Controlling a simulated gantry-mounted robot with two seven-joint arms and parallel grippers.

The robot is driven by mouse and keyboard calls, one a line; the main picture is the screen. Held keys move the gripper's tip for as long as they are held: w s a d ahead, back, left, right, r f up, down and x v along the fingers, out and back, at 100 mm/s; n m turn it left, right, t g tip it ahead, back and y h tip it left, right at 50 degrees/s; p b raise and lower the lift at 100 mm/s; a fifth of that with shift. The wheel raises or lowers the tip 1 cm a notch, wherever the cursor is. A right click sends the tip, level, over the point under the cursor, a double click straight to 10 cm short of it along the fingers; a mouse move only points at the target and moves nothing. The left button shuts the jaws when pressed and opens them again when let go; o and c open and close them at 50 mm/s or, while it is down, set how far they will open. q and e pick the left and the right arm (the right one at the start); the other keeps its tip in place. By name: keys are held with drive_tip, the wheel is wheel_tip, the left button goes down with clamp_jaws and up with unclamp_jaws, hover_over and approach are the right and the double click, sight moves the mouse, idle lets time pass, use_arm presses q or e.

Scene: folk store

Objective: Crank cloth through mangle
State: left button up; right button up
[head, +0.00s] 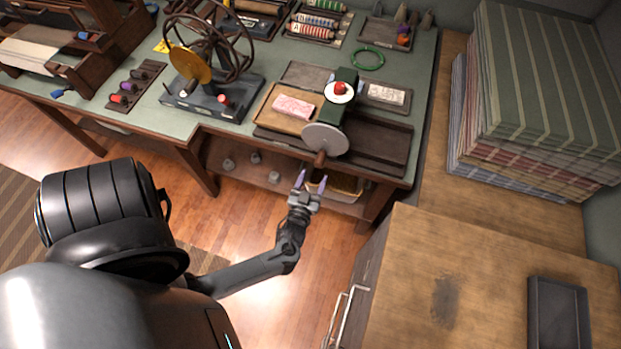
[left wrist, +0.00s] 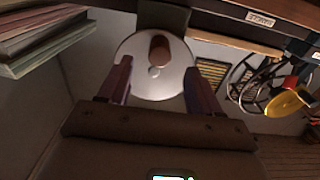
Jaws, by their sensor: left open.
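The mangle (head: 342,95) is a dark green body with a red knob (head: 340,88) on a white disc on top, near the bench's right end. Its grey crank disc (head: 325,139) with a brown handle (head: 320,158) faces me. A folded pink-and-white cloth (head: 293,107) lies on a wooden board (head: 272,122) left of the mangle. My left gripper (head: 311,182) is open and empty, in front of the handle. In the left wrist view the crank disc (left wrist: 136,82) and handle (left wrist: 158,48) show ahead, between the open fingers (left wrist: 159,86). My right gripper is out of view.
A dark tray (head: 385,150) lies right of the mangle. A machine with a spoked wheel and yellow disc (head: 190,64) stands to the left. Striped cloth stacks (head: 548,85) and a wooden counter (head: 500,260) are at the right. A shelf (head: 235,165) runs under the bench.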

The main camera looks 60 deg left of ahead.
sight(318, 166)
use_arm(q)
drive_tip(key=b+x, duration=0.2)
drive_tip(key=x, duration=0.5)
drive_tip(key=shift+w+a+f, duration=0.1)
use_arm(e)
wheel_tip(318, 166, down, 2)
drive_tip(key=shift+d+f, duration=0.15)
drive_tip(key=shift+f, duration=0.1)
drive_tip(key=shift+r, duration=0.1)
use_arm(q)
drive_tip(key=shift+w, duration=0.15)
drive_tip(key=shift+c, duration=0.5)
drive_tip(key=c, duration=0.8)
